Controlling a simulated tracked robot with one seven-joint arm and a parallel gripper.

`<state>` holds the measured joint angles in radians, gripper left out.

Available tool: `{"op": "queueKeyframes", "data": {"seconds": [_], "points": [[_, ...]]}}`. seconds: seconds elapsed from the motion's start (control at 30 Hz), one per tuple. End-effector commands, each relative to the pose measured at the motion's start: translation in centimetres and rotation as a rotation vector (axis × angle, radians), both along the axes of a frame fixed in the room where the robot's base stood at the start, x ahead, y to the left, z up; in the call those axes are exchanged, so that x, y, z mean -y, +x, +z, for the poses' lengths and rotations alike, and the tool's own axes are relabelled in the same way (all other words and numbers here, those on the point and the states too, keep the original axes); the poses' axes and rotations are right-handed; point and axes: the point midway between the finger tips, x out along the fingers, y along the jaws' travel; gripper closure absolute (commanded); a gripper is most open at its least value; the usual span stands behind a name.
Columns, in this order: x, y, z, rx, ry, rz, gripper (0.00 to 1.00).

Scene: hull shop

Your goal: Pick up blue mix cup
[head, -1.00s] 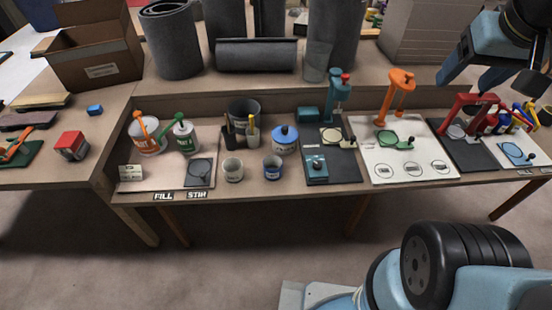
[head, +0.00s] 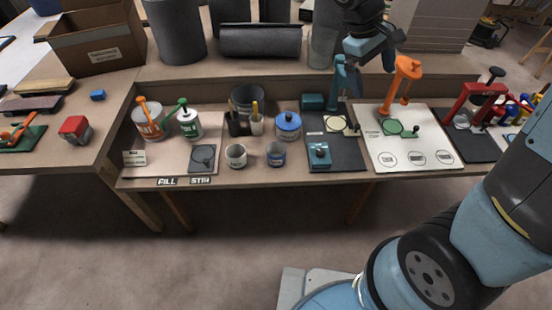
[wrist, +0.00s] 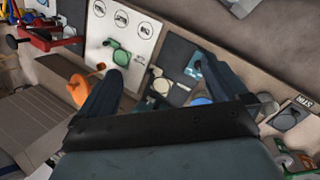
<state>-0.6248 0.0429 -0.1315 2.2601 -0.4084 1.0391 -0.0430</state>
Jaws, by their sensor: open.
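My gripper (head: 370,60) is open and empty, above the back of the bench near the teal and orange presses, to the right of and well apart from the blue cup. In the wrist view its two dark fingers (wrist: 162,80) are spread wide.
The teal press (head: 340,77) and orange press (head: 400,85) stand upright near my gripper. A brush pot (head: 235,126) and pump cans (head: 149,122) are left of the jar. A dark pad (head: 203,158) lies left of the cups.

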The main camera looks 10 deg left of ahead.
Motion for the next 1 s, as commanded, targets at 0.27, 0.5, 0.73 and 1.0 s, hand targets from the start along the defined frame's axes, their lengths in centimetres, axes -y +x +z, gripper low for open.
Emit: {"op": "queueKeyframes", "data": {"seconds": [0.27,0.5,0.73,1.0], "points": [[-5.6,1.7,-5.7,-0.096,-0.205,0.214,0.0],[-10.3,2.1,-10.9,-0.15,-0.393,0.402,0.0],[-14.8,1.6,-16.1,-0.18,-0.586,0.587,0.0],[-19.7,0.0,-22.4,-0.182,-0.824,0.804,0.0]]}}
